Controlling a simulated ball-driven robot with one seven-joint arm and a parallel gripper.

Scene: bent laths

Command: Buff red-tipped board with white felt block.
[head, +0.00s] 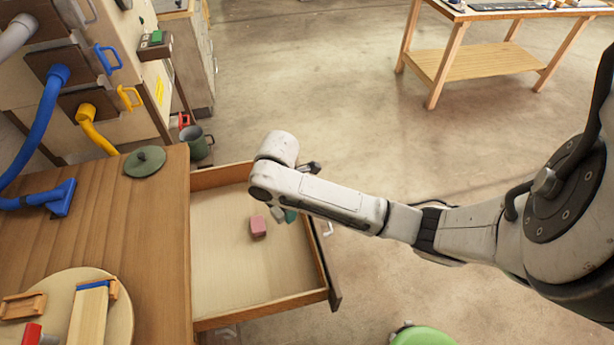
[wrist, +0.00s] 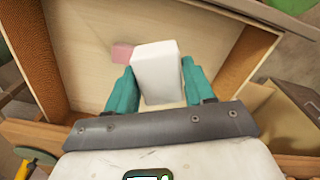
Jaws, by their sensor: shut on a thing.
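My gripper (wrist: 156,72) is shut on a white block (wrist: 156,60), which sits between its two teal fingers in the wrist view. In the head view my gripper (head: 285,214) hangs over the open drawer, mostly hidden by my arm, and a bit of the pale block (head: 276,212) shows beside a teal finger.
A pink block (head: 258,226) lies in the drawer (head: 225,285), near the gripper; it also shows in the wrist view (wrist: 122,53). A green lid (head: 145,162) and a blue nozzle (head: 60,198) lie on the worktop (head: 110,230).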

